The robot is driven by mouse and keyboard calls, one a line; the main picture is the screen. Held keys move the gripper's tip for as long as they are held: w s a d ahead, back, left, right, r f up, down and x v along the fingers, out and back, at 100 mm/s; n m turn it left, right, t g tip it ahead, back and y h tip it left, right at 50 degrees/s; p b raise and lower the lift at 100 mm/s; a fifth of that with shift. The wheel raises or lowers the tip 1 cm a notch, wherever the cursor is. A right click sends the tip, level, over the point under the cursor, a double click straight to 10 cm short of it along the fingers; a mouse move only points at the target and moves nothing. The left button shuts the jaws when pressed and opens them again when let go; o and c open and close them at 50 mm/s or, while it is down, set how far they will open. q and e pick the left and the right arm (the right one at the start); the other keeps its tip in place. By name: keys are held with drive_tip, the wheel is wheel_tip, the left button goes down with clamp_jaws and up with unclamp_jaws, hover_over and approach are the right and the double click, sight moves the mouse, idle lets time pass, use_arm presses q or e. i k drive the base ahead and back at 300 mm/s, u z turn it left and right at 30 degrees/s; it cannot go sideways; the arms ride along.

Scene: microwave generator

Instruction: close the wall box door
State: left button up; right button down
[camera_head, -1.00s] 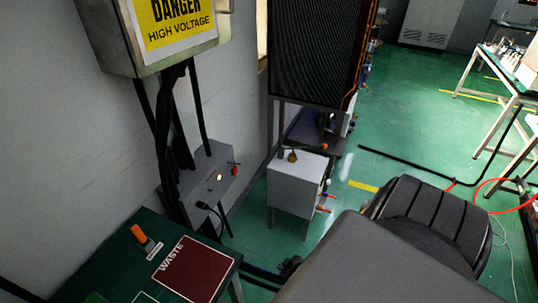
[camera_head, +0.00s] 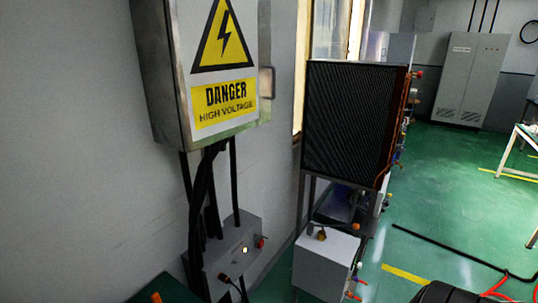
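The metal wall box (camera_head: 160,75) hangs on the grey wall at the upper left, and its top is cut off by the picture edge. Its front door (camera_head: 228,60) carries a yellow "DANGER HIGH VOLTAGE" sign. A handle (camera_head: 267,83) sticks out at the door's right edge. The door looks roughly flush with the box, but I cannot tell whether it is fully shut. Neither of my grippers is in view.
Black cables (camera_head: 207,195) run from the box down to a grey control box (camera_head: 232,258) with a red knob. A large black grille unit (camera_head: 350,118) stands right of it, above a white cabinet (camera_head: 325,262). Green floor (camera_head: 440,190) is open farther right, crossed by a black cable.

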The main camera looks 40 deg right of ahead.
sight(221, 49)
drive_tip(key=u, duration=0.1)
drive_tip(key=k, duration=0.5)
drive_tip(key=z, duration=0.8)
drive_tip(key=i, duration=0.2)
drive_tip(key=z, duration=0.1)
